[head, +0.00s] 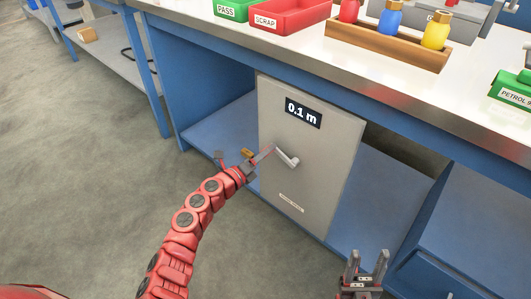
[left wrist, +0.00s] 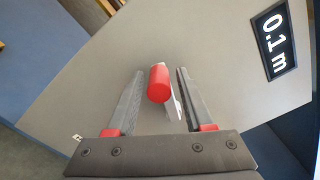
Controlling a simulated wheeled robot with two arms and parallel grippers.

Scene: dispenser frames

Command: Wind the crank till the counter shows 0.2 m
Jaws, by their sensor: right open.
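The grey dispenser panel (head: 325,150) stands under the workbench. Its black counter (head: 303,113) reads 0.1 m, and the counter also shows in the left wrist view (left wrist: 273,40). A pale crank arm (head: 288,157) sits below the counter. My left gripper (head: 262,157) is at the crank's left end. In the left wrist view a red crank knob (left wrist: 159,83) lies between the two fingers, with a small gap on each side. The left gripper looks open around it. My right gripper (head: 366,262) is open and empty, low in front of the panel.
On the bench top are a green PASS bin (head: 232,8), a red SCRAP bin (head: 290,15) and a wooden rack (head: 385,43) of coloured bottles. A blue cabinet (head: 470,230) is at the right. The floor at the left is clear.

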